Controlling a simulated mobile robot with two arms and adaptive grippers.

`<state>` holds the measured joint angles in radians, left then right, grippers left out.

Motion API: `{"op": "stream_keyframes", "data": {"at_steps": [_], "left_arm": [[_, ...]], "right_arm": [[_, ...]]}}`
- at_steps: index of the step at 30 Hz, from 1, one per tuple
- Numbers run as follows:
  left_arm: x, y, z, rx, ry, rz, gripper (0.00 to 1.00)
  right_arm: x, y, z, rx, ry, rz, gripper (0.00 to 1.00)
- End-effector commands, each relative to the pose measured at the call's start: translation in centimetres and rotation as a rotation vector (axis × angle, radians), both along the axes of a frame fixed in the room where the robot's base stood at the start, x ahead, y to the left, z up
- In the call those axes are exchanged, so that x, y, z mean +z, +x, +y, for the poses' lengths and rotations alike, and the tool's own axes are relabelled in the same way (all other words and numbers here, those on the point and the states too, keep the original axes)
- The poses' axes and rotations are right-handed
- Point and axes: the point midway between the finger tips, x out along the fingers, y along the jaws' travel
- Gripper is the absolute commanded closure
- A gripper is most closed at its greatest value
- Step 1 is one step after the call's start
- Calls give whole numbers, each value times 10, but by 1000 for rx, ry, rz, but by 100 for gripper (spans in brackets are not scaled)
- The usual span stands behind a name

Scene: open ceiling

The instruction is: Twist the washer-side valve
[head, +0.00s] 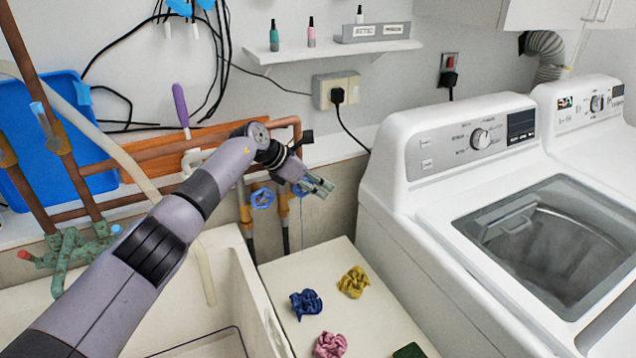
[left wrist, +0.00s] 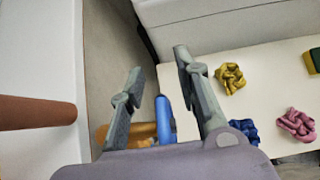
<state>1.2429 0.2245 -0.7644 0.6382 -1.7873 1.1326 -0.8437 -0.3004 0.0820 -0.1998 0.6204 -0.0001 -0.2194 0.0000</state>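Two small blue valve handles sit on brass-coloured pipe fittings by the wall, between the sink and the washer. The left one (head: 262,198) is in full view; the washer-side valve (head: 299,190) is partly hidden behind my left gripper (head: 322,185). In the left wrist view a blue handle (left wrist: 165,119) shows nearly edge-on between the bases of the open fingers of my left gripper (left wrist: 159,62). The handle is close to the right finger; I cannot tell whether they touch. My right gripper is not in view.
The white washer (head: 400,230) stands to the right. A pale ledge (head: 310,265) holds crumpled blue, yellow and pink cloths. The sink (head: 225,265) is at left. Copper pipes (head: 285,122) and a black cord (head: 350,130) run near my left arm.

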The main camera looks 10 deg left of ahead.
Motion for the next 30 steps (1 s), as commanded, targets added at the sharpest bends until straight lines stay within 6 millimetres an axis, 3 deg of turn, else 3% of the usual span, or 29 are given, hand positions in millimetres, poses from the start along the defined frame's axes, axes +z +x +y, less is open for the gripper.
{"op": "stream_keyframes", "data": {"at_steps": [6, 19, 30], "left_arm": [[0, 0, 0, -1, 0, -1, 71], [1, 0, 0, -1, 0, -1, 100], [0, 0, 0, -1, -5, -4, 100]], "right_arm": [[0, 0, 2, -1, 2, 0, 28], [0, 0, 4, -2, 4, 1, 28], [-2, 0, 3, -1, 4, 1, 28]]}}
